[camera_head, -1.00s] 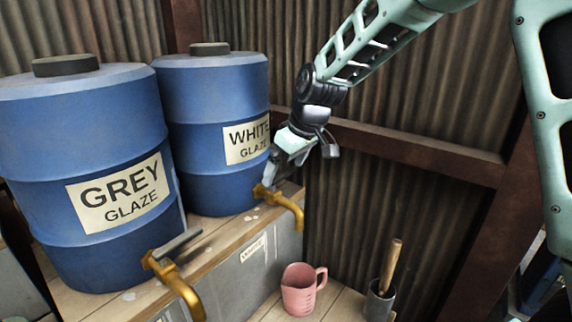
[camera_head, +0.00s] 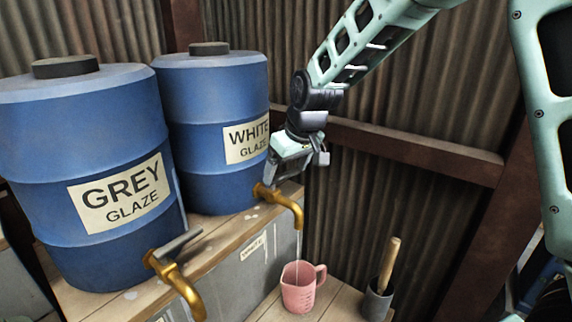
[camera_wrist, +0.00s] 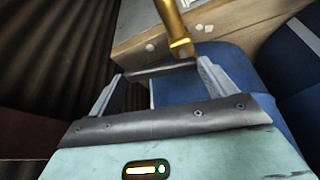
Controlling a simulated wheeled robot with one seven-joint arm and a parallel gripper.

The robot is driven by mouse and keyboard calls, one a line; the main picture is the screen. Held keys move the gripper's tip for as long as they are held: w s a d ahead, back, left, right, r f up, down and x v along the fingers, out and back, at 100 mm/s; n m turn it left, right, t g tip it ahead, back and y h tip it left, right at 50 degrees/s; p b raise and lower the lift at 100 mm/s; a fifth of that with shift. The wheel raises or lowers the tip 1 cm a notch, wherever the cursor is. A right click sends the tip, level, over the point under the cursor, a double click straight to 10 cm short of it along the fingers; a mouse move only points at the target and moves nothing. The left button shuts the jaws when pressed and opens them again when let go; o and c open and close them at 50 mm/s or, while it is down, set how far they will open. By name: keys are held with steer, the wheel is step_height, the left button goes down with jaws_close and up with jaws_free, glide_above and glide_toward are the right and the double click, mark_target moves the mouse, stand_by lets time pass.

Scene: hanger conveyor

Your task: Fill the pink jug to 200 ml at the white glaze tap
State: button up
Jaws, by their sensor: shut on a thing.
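The pink jug (camera_head: 300,292) stands upright on the lower wooden shelf, its handle to the right. The brass white glaze tap (camera_head: 288,202) is above it, at the foot of the blue drum labelled WHITE GLAZE (camera_head: 212,100). A thin pale stream (camera_head: 297,252) runs from the spout down into the jug. The level inside cannot be read. My gripper (camera_head: 274,172) is at the top of this tap, shut on its lever. In the wrist view the grey tap lever (camera_wrist: 155,70) lies between the fingers, beside the brass tap body (camera_wrist: 173,22).
The GREY GLAZE drum (camera_head: 80,170) stands at left with its own brass tap (camera_head: 178,280) and grey lever. A dark pot (camera_head: 377,300) with a wooden-handled tool stands right of the jug. A corrugated wall (camera_head: 400,90) with a brown beam is close behind my arm.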

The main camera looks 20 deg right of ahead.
steer(key=shift+s+m+h, duration=0.2)
steer(key=shift+m+h, duration=0.1)
steer(key=shift+m, duration=0.4)
steer(key=o, duration=1.3)
steer(key=shift+c, duration=0.2)
steer(key=shift+r, duration=0.1)
steer(key=b+v, duration=0.2)
steer(key=v, duration=1.5)
steer(key=shift+s, duration=0.2)
steer(key=shift+d, duration=0.1)
